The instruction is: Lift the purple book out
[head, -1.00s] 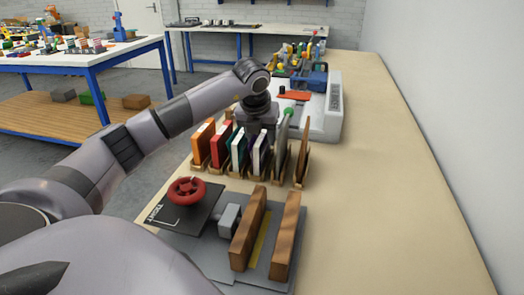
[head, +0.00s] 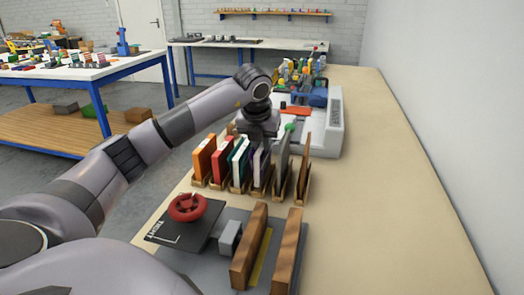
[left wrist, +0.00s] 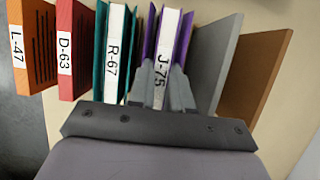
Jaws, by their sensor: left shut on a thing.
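The purple book (head: 259,168) with a white spine stands upright in the row of wooden slots. In the left wrist view, its spine (left wrist: 163,52) carries the label J-75. My left gripper (head: 258,138) is above the row at this book. In the left wrist view, the gripper (left wrist: 162,88) has one finger on each side of the purple book and is shut on it. The book's lower part is partly hidden in the holder, and I cannot tell whether it is raised. My right gripper is not in view.
A teal book (head: 238,162), a red book (head: 219,163) and an orange book (head: 203,158) stand to the left. A grey board (head: 282,160) and a brown board (head: 303,165) stand to the right. A red handwheel (head: 187,207) is in front. The bench's right side is clear.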

